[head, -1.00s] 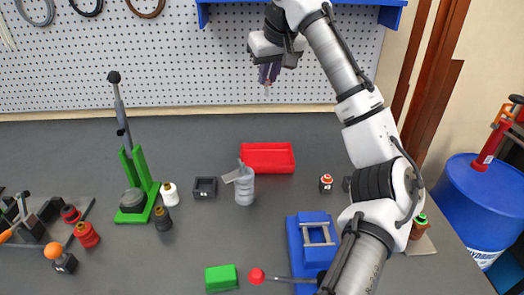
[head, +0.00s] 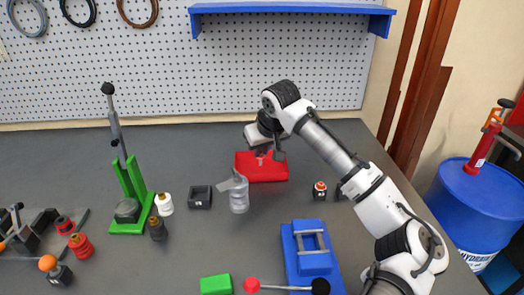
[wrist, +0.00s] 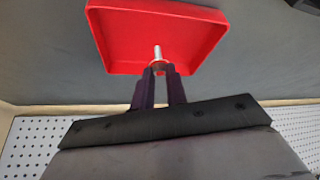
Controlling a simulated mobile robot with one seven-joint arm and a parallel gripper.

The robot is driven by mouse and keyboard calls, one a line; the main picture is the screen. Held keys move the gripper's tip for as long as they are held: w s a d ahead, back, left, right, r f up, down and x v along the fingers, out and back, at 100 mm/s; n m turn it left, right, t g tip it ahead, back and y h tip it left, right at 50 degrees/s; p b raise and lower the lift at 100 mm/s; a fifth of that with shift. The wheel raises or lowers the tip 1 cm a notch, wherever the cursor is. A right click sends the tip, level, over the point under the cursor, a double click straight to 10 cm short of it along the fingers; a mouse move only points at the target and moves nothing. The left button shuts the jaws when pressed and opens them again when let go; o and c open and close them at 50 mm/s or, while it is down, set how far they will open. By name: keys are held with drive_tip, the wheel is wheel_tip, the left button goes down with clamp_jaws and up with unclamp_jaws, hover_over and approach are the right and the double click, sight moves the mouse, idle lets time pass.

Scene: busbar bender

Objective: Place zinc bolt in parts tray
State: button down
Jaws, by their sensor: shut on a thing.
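The red parts tray (head: 280,172) lies on the grey bench near the back wall, and in the wrist view it fills the upper middle (wrist: 205,45). The zinc bolt (wrist: 158,54) is a small silver shank between my fingertips, pointing into the tray. My gripper (wrist: 159,68) is shut on the bolt, over the near part of the tray. In the head view my gripper (head: 263,155) is at the tray's back left part. I cannot tell whether the bolt touches the tray floor. The bolt's held end is partly hidden by the fingers.
A small black box (head: 200,197) and a green lever press (head: 130,200) are further left. A blue bender (head: 311,255) stands at the front right. A small red-and-black part (head: 319,190) is right of the tray.

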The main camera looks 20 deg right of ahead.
drive_tip(key=shift+f, duration=0.45)
drive_tip(key=shift+f, duration=0.1)
drive_tip(key=c, duration=1.4)
unclamp_jaws()
drive_tip(key=b+v, duration=0.1)
drive_tip(key=v, duration=1.1)
